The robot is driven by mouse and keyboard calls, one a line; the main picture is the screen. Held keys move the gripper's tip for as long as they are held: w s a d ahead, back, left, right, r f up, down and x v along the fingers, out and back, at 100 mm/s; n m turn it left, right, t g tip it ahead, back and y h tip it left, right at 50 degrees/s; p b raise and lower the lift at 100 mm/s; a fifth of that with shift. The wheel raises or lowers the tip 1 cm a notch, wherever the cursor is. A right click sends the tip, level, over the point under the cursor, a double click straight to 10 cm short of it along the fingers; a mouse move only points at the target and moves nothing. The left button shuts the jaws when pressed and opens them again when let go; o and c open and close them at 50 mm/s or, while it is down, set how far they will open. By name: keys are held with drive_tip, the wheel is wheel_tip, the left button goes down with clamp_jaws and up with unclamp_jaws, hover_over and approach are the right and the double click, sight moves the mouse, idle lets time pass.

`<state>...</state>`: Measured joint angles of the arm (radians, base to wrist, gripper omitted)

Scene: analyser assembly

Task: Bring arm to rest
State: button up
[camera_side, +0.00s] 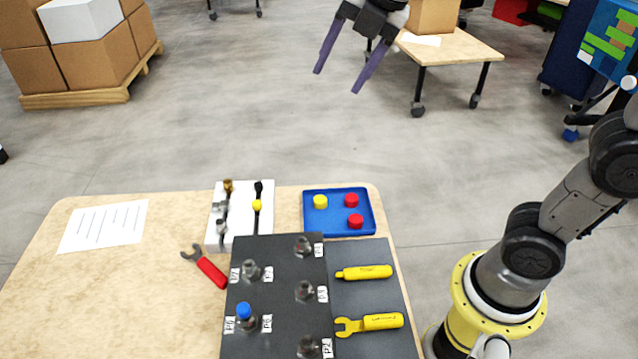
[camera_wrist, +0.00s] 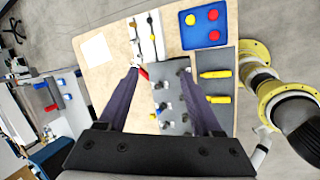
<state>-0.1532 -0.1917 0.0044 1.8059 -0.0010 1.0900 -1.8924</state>
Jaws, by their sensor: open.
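My gripper (camera_side: 338,70) is high above and beyond the table's far edge in the side view, its two purple fingers spread apart with nothing between them. In the wrist view my gripper (camera_wrist: 162,105) also shows open, with the table far below its fingers. My arm rises from the yellow base at the right of the table. No object touches the fingers.
The table (camera_side: 120,290) holds a dark panel with several fittings (camera_side: 270,345), one blue-capped, a blue tray (camera_side: 335,222) with yellow and red caps, a white rack (camera_side: 238,240), a red-handled wrench (camera_side: 212,272), yellow tools (camera_side: 368,322) and paper (camera_side: 103,226). Air around my gripper is clear.

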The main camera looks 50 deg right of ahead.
drive_tip(key=s+d+f+m, duration=0.2)
drive_tip(key=s+f+m, duration=0.3)
drive_tip(key=s+m, duration=0.3)
drive_tip(key=s+d+f+m, duration=0.3)
drive_tip(key=s+f+m, duration=0.3)
drive_tip(key=m, duration=0.9)
drive_tip(key=s, duration=0.3)
drive_tip(key=shift+s+t+h, duration=0.25)
drive_tip(key=shift+t+h, duration=0.05)
drive_tip(key=shift+h, duration=0.1)
